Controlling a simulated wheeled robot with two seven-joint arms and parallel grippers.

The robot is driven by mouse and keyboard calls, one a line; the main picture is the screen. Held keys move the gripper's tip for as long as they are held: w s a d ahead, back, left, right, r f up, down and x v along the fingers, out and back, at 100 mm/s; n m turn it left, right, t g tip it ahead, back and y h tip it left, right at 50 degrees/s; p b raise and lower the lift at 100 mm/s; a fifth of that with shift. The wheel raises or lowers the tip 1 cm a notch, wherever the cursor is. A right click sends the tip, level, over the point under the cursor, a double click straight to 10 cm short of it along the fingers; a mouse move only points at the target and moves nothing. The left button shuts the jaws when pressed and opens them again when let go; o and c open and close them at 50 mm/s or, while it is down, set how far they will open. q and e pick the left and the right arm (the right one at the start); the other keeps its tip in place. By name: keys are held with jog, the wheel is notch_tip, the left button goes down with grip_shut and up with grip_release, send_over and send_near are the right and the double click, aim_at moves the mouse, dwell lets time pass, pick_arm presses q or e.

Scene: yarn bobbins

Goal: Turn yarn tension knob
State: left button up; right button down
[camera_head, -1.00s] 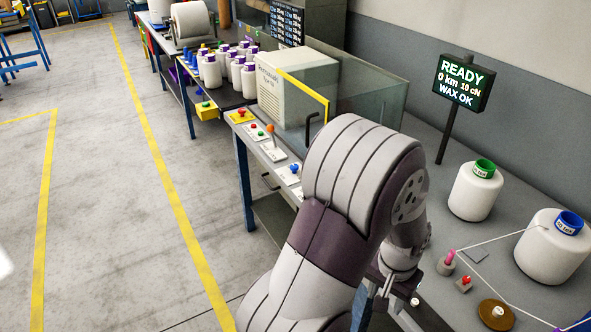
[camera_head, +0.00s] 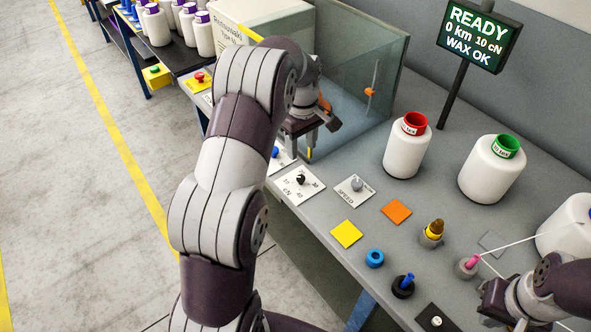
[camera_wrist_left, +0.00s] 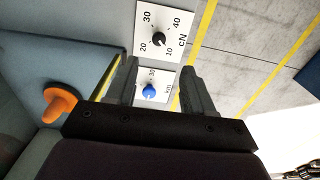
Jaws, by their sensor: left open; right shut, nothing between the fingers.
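The tension knob (camera_head: 300,179) is small and black, on a white plate marked in cN at the bench's front edge. In the left wrist view the knob (camera_wrist_left: 159,40) shows beyond the fingertips, its pointer near the 10 side. My left gripper (camera_head: 297,148) is open and empty, above the bench just behind the knob plate. Its fingers also show in the left wrist view (camera_wrist_left: 160,75), with a blue knob (camera_wrist_left: 150,92) on a km plate seen between them, further down. My right gripper (camera_head: 492,302) is shut and empty at lower right, partly cut off by my arm's position.
A SPEED plate with a grey knob (camera_head: 356,184) lies right of the tension plate. A glass enclosure (camera_head: 365,75) stands behind my left gripper. White bobbins (camera_head: 407,150), yellow (camera_head: 346,234) and orange (camera_head: 397,211) squares and several pegs occupy the bench.

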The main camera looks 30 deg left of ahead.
aim_at(301, 177)
pick_arm(q)
notch_tip(301, 177, down, 12)
jog(key=shift+w+a+r+p, duration=0.15)
jog(key=shift+r+p, duration=0.1)
jog(key=shift+p, duration=0.35)
grip_shut()
